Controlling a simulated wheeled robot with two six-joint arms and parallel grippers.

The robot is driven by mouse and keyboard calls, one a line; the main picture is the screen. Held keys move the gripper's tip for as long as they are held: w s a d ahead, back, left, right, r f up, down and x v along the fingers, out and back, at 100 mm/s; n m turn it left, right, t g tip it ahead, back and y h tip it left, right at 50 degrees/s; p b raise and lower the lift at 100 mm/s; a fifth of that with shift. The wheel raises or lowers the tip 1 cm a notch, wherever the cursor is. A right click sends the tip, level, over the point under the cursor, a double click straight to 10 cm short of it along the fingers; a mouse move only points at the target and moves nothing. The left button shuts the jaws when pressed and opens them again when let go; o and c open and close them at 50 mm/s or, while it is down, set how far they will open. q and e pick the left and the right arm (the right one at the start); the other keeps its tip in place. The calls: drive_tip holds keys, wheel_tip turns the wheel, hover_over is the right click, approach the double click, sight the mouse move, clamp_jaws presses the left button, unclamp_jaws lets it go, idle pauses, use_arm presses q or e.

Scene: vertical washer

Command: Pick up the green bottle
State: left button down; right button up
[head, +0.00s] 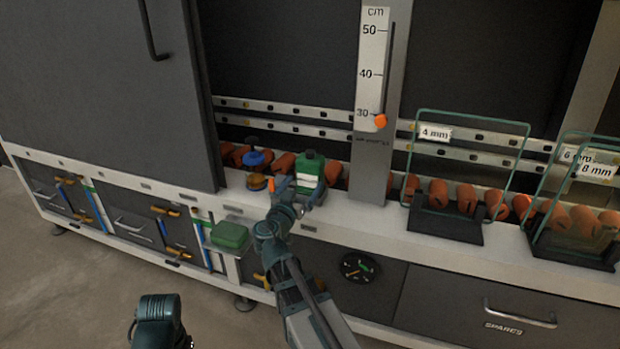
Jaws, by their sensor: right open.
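The green bottle (311,167) stands upright on the pale ledge of the washer, with a dark green cap and a pale patch low on its front. My right gripper (294,189) is at the ledge, just in front of the bottle and low against its left side. It is open and hides part of the bottle's lower body. I cannot tell whether the fingers touch the bottle. My left arm shows only as a dark joint at the bottom left, and its gripper is out of view.
A blue-topped amber item (257,165) stands just left of the bottle. Orange rollers (467,198) line the trough behind. Wire stands with glass labels (443,231) are further right. A green sponge-like block (230,235) sits on a small shelf below.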

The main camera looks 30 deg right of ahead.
sight(307, 181)
drive_tip(key=shift+f+x, duration=0.15)
drive_tip(key=shift+x, duration=1.35)
drive_tip(key=shift+f+x, duration=0.15)
drive_tip(key=shift+x, duration=1.35)
use_arm(q)
drive_tip(key=shift+f, duration=0.25)
use_arm(e)
drive_tip(key=shift+s, duration=0.1)
clamp_jaws()
use_arm(q)
drive_tip(key=shift+r, duration=0.15)
use_arm(e)
drive_tip(key=shift+r, duration=0.15)
